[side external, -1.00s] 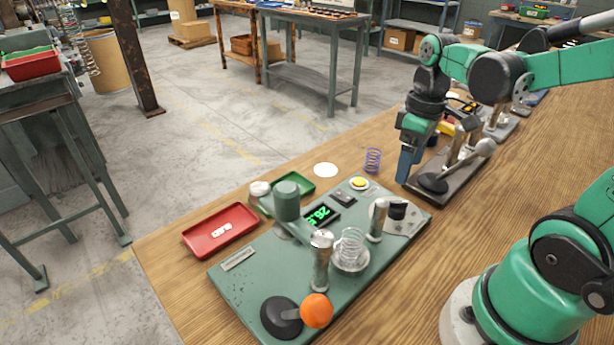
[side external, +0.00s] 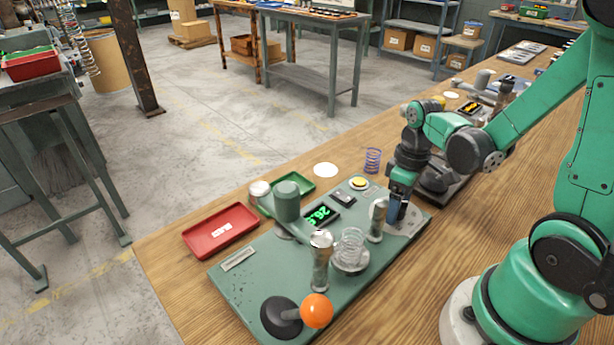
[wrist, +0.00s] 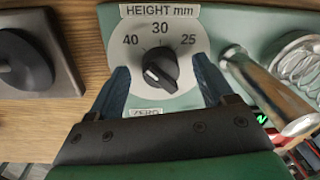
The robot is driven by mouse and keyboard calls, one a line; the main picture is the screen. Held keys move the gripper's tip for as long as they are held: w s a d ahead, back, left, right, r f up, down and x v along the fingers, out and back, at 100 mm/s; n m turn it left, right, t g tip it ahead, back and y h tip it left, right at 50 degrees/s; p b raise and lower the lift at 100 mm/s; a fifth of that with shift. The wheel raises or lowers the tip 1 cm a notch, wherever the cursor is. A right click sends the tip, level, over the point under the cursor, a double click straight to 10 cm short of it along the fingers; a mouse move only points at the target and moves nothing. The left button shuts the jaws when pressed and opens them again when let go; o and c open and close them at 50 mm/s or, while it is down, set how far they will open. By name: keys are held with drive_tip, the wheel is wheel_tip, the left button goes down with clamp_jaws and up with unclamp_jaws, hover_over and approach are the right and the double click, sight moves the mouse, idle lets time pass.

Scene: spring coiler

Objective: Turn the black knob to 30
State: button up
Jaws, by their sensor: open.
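The black knob (wrist: 161,69) sits on a round pale dial marked 40, 30 and 25 under a "HEIGHT mm" label (wrist: 159,10). A short white mark shows on the knob's left part, away from the 30 at the top; its exact reading is unclear. My gripper (wrist: 160,66) is open, with one blue finger on each side of the knob; I cannot tell whether they touch it. In the side view my gripper (side external: 395,221) is low over the right end of the green coiler plate (side external: 263,283) and hides the knob. The display (side external: 321,215) shows green digits starting with 26.
A metal post (side external: 377,220) stands close left of my gripper, with a coiled spring (side external: 351,248) beyond it. A second machine with another black knob (wrist: 22,64) is nearby. An orange-ball lever (side external: 316,311), red tray (side external: 221,231) and yellow button (side external: 359,183) lie farther off.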

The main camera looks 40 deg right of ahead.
clamp_jaws()
drive_tip(key=shift+m, duration=0.4)
drive_tip(key=m, duration=0.3)
drive_tip(key=shift+m, duration=0.3)
drive_tip(key=m, duration=0.4)
drive_tip(key=shift+t, duration=0.3)
drive_tip(key=shift+m, duration=0.3)
